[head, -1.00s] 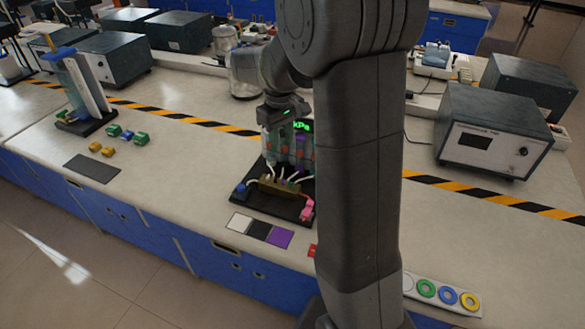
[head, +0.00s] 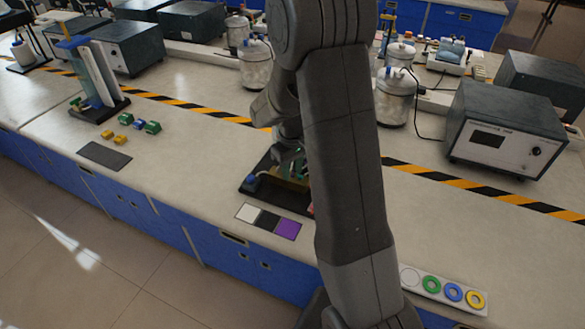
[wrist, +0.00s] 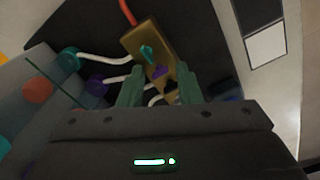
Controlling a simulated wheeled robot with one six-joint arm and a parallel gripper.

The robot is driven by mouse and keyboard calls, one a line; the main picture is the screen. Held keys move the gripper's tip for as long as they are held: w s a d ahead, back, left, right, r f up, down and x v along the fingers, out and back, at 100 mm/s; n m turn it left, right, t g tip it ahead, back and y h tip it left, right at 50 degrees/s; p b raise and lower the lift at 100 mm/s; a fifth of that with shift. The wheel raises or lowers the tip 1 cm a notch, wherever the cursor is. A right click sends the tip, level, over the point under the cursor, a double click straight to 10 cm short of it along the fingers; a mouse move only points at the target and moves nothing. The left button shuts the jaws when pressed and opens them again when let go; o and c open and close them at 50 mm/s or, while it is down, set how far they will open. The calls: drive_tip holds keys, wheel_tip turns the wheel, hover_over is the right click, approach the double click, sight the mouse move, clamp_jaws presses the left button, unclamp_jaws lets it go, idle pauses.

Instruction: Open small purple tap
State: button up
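The small purple tap (wrist: 160,71) sits on a brass block (wrist: 140,42) in the wrist view, with a small teal tap (wrist: 147,53) beside it. My gripper (wrist: 160,68) has its two green fingers apart, one on each side of the purple tap. I cannot tell whether either finger touches it. In the head view my arm hides most of the black base board (head: 255,190) and the tap.
White tubes run from the block to a teal fitting (wrist: 68,60) and a purple fitting (wrist: 97,85). A white, black and purple swatch strip (head: 268,221) lies in front of the board. Glass jars (head: 395,97) stand behind.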

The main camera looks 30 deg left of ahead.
clamp_jaws()
drive_tip(key=n+b, duration=0.1)
drive_tip(key=n, duration=0.3)
drive_tip(key=shift+n+b, duration=0.4)
drive_tip(key=shift+n, duration=2)
unclamp_jaws()
